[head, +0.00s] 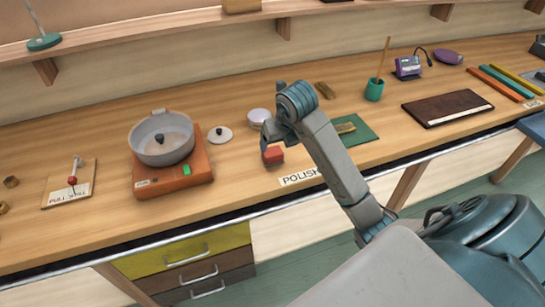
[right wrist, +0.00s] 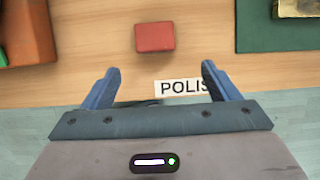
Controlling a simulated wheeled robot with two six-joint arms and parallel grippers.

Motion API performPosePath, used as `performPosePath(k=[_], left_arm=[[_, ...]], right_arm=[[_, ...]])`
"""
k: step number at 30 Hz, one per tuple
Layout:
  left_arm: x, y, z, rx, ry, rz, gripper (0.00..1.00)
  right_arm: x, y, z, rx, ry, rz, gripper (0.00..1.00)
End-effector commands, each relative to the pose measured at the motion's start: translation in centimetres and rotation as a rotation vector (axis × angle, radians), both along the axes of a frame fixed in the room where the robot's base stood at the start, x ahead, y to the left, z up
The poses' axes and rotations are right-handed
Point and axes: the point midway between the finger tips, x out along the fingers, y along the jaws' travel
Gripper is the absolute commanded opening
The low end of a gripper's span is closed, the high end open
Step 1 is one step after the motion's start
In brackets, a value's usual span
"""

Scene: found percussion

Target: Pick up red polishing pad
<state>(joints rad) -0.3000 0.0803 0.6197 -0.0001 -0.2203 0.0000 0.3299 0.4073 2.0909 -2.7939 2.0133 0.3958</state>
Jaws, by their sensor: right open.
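The red polishing pad (head: 272,155) is a small red block on the wooden bench, behind the white "POLISH" label (head: 300,177). In the right wrist view the pad (right wrist: 155,37) lies ahead of the fingertips, between their lines and apart from them. My right gripper (right wrist: 159,75) is open and empty, its two blue fingers spread above the bench's front edge. In the head view my right arm comes in from the lower right, and its wrist (head: 285,115) hides part of the area around the pad. My left gripper is not in view.
An orange hotplate (head: 185,178) with a grey pot (head: 160,138) stands left of the pad. A green mat (head: 360,134) with a brass-coloured piece lies to the right. A white lid-like disc (head: 220,135) lies behind left. Bare wood surrounds the pad.

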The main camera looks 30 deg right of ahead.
Motion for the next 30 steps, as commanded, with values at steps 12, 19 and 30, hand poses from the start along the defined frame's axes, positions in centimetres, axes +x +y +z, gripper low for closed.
performPosePath(k=[12,19,30], left_arm=[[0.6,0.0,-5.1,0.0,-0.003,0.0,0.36],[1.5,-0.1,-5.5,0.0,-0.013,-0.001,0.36],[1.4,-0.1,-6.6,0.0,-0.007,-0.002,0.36]], right_arm=[[1.8,-0.3,-4.7,0.003,-0.002,0.002,0.82],[2.2,-0.3,-5.2,0.003,-0.003,0.004,0.82],[4.1,-0.3,-9.0,0.004,0.001,0.002,0.82]])
